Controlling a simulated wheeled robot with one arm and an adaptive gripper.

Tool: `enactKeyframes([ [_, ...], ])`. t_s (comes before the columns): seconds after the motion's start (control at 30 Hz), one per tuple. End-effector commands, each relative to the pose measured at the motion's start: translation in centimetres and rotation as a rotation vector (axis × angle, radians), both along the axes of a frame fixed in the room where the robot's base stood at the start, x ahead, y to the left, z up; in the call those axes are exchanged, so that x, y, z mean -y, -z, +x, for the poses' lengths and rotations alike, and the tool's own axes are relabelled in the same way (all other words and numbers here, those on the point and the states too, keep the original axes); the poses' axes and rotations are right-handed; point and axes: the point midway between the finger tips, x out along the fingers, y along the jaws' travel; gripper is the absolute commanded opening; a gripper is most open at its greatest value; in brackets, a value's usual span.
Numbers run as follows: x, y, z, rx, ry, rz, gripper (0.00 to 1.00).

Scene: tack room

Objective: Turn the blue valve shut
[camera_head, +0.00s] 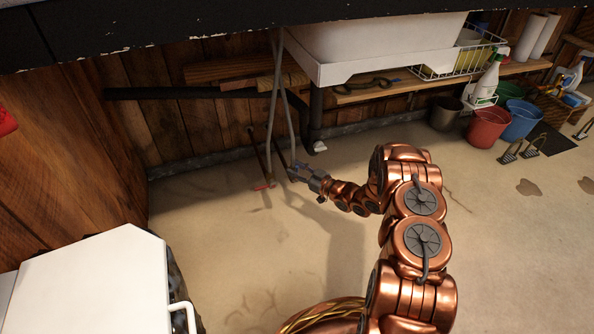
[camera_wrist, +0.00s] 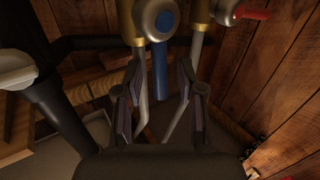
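The blue valve shows in the wrist view as a brass body with a round grey hub and blue cap (camera_wrist: 165,21). Its blue lever (camera_wrist: 160,72) points down the picture, roughly along the pipe. My gripper (camera_wrist: 160,68) is open, one finger to each side of the lever, with visible gaps. I cannot tell if the lever lies fully between the fingers in depth. In the head view, my gripper (camera_head: 294,171) is low by the wall pipes and the blue valve cannot be made out clearly.
A red-handled valve (camera_wrist: 252,14) sits just right of the blue one; its red handle also shows in the head view (camera_head: 263,186). Grey hoses (camera_head: 273,110) run up to a white sink (camera_head: 370,50). A white-topped box (camera_head: 90,285) stands at left. Buckets (camera_head: 487,127) stand right. The middle floor is clear.

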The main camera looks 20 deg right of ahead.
Motion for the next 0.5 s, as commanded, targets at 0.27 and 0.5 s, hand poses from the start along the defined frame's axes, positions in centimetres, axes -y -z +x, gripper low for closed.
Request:
enactKeyframes([
  [0.27, -0.01, 0.01, -0.02, 0.0, 0.0, 0.0, 0.15],
  [0.5, -0.02, 0.0, -0.02, 0.0, -0.001, 0.0, 0.0],
])
